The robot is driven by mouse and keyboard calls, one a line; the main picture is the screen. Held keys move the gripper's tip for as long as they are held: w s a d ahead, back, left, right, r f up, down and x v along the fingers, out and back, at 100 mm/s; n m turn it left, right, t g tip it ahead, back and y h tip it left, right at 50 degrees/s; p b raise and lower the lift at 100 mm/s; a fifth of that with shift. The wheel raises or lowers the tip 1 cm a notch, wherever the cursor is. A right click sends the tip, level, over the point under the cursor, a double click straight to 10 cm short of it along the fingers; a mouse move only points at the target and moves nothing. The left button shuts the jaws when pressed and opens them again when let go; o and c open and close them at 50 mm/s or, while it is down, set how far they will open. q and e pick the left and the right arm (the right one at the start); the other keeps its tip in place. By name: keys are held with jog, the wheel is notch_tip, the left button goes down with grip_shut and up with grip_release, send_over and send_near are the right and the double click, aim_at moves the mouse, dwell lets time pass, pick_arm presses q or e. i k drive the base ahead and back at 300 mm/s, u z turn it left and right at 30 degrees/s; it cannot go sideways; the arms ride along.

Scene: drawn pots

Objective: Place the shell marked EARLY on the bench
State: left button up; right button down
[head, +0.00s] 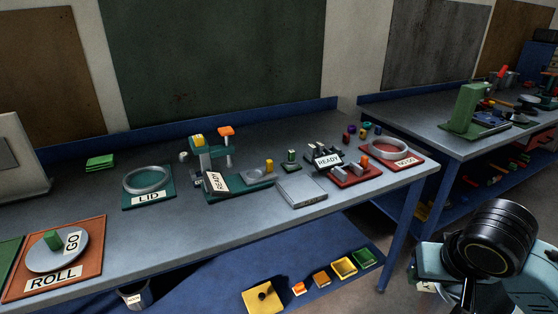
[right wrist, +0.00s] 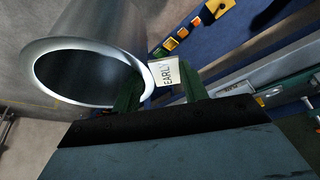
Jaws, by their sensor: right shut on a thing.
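In the right wrist view, a smooth grey metal shell (right wrist: 112,28) with a round open mouth is at the upper left. A white tag marked EARLY (right wrist: 168,72) is beside its rim. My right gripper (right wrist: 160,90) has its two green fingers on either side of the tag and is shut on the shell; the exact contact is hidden. In the head view my right arm is at the lower right, over the floor in front of the bench (head: 235,213), and the shell is not clearly visible. My left gripper is not in view.
On the bench are the ROLL board (head: 93,230), the LID mat (head: 128,201), a green press (head: 205,155), a grey block (head: 302,191) and a red NO-GO tray (head: 420,165). Bare top lies along the front edge. A second bench (head: 425,122) stands right.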

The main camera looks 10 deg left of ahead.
aim_at(149, 229)
jog(key=u, duration=1.7)
